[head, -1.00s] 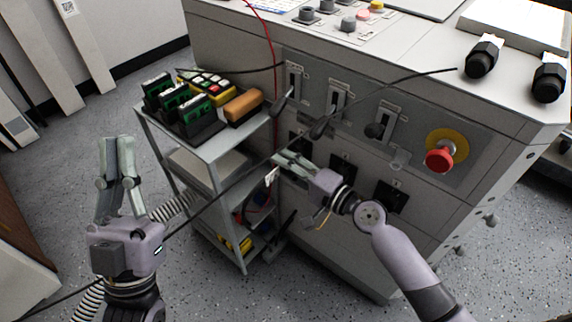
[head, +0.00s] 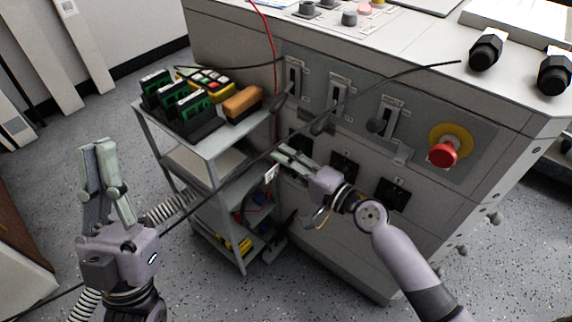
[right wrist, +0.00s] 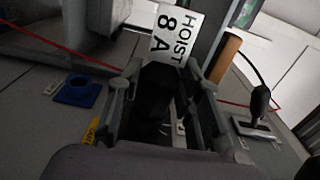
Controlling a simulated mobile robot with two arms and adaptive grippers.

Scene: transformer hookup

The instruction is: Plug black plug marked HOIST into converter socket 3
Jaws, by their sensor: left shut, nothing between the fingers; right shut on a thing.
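My right gripper (head: 283,154) is shut on the black plug (right wrist: 152,98) in front of the converter panel. In the right wrist view the plug lies between the fingers, with a white tag (right wrist: 172,40) reading HOIST 8 A beyond it. The tag also hangs below the gripper in the head view (head: 271,173). Three dark sockets sit low on the panel: left (head: 300,140), middle (head: 343,165) and right (head: 392,193). Their numbers are too small to read. I cannot tell whether the plug touches a socket. My left gripper (head: 98,148) is shut and empty, left of the shelf cart.
The cart (head: 215,148) stands against the converter, carrying green-black units (head: 180,98) and an orange block (head: 243,101). Lever switches (head: 335,95) and a red emergency button (head: 442,154) are above the sockets. A black cable crosses the scene. A blue round fitting (right wrist: 77,90) shows beside the plug.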

